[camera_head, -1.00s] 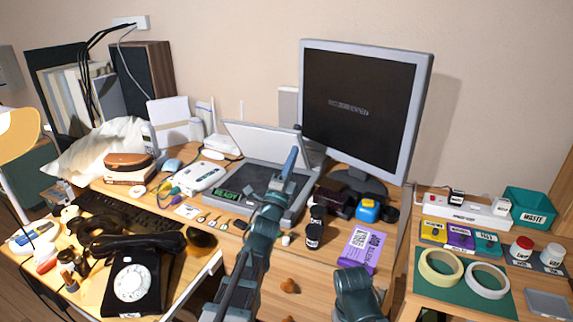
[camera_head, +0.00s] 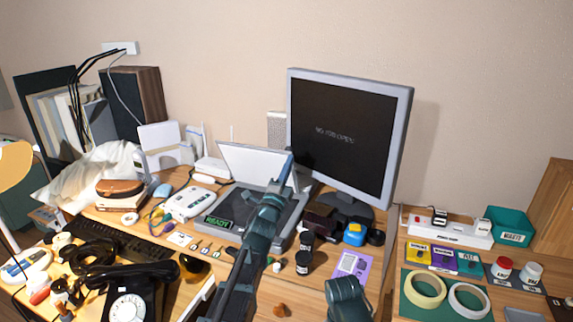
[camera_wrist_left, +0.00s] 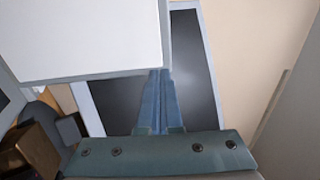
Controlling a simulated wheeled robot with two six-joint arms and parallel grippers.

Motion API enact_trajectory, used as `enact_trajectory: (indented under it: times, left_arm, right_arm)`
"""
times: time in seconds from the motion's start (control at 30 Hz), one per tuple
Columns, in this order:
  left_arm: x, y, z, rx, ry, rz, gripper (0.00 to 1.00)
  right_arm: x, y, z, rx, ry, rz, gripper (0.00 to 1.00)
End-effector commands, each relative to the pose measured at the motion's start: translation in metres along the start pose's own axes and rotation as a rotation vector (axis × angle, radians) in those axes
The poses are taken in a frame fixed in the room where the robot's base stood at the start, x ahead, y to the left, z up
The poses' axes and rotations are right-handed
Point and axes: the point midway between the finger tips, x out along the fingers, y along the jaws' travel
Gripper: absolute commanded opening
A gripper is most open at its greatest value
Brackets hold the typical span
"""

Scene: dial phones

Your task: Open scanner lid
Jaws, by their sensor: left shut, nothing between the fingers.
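The scanner (camera_head: 229,225) sits on the desk in front of the monitor, with a green READY display. Its lid (camera_head: 250,165) is raised and stands up at the scanner's rear, white inner face showing. My left gripper (camera_head: 290,164) is shut with nothing in it, at the right edge of the lid. In the left wrist view the closed fingers (camera_wrist_left: 155,102) are beside the lid's lower right corner, and the pale lid (camera_wrist_left: 85,38) fills the upper left. Whether they touch it I cannot tell.
The monitor (camera_head: 352,130) stands close right of the lid. A white device (camera_head: 191,203) and a keyboard (camera_head: 112,240) are left of the scanner.

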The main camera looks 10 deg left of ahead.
Motion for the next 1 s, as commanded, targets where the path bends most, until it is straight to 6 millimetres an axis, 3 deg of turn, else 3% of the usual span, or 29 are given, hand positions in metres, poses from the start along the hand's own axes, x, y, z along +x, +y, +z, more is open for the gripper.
enact_trajectory:
  times: [0.03, 0.13, 0.57, 0.77, 1.0]
  left_arm:
    - [0.011, -0.003, 0.0, -0.001, 0.001, 0.001, 0.0]
    - [0.018, -0.002, 0.0, -0.001, 0.001, 0.0, 0.0]
    - [0.014, -0.001, 0.0, 0.0, 0.0, 0.0, 0.0]
    - [-0.016, -0.001, -0.001, 0.0, 0.0, 0.0, 0.0]
    - [-0.069, -0.007, -0.002, 0.0, 0.0, 0.0, 0.0]
  right_arm:
    - [-0.008, 0.001, 0.0, 0.0, 0.0, 0.0, 0.5]
    - [-0.009, 0.001, 0.001, 0.0, 0.0, 0.0, 0.5]
    - [-0.007, 0.001, 0.0, 0.0, 0.0, 0.0, 0.5]
    - [0.005, -0.001, 0.0, 0.0, 0.0, 0.0, 0.5]
    - [0.024, -0.002, -0.001, 0.0, 0.0, 0.0, 0.5]
